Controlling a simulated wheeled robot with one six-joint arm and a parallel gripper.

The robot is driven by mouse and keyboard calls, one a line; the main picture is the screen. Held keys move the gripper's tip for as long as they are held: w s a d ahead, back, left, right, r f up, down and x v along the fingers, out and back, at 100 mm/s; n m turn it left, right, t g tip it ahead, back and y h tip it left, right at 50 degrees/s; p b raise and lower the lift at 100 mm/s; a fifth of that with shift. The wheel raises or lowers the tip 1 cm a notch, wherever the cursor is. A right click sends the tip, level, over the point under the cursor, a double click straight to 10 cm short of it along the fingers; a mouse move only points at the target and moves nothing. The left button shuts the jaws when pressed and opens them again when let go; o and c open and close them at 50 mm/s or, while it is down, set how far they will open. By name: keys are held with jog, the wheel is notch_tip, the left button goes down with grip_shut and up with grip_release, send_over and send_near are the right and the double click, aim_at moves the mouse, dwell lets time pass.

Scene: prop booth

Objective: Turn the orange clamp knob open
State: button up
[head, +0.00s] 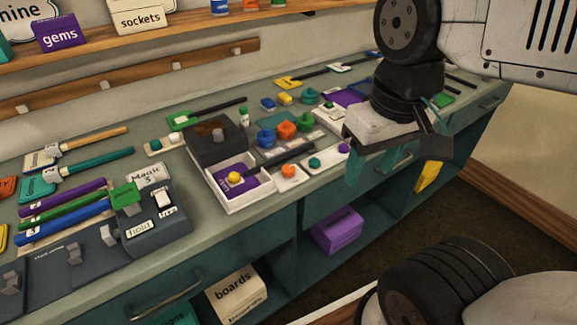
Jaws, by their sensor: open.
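A rounded orange knob (286,129) stands on the counter between a blue knob (265,138) and a green knob (305,123). It looks like the clamp knob, but its turn position is too small to tell. A smaller orange piece (290,171) sits on a white plate nearer the front edge. My gripper (373,170) is open and empty, with teal fingers pointing down near the counter's front edge. It is to the right of the orange knob and apart from it.
A white tray (243,204) holding a purple piece and a yellow knob is left of the knobs. A dark box (212,146) stands behind it. A black-handled tool (282,156) lies in front of the knobs. The counter (222,229) is crowded; its front edge runs below my gripper.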

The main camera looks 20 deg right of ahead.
jog(key=w+f+m+g, duration=0.1)
jog(key=w+f+g, duration=0.1)
jog(key=w+f, duration=0.1)
jog(key=m+t+y, duration=0.1)
jog(key=m+y, duration=0.4)
jog(key=m, duration=1.3)
send_near(290, 168)
jog(key=shift+x, duration=4.2)
jog(key=shift+w, duration=0.1)
jog(key=c, duration=1)
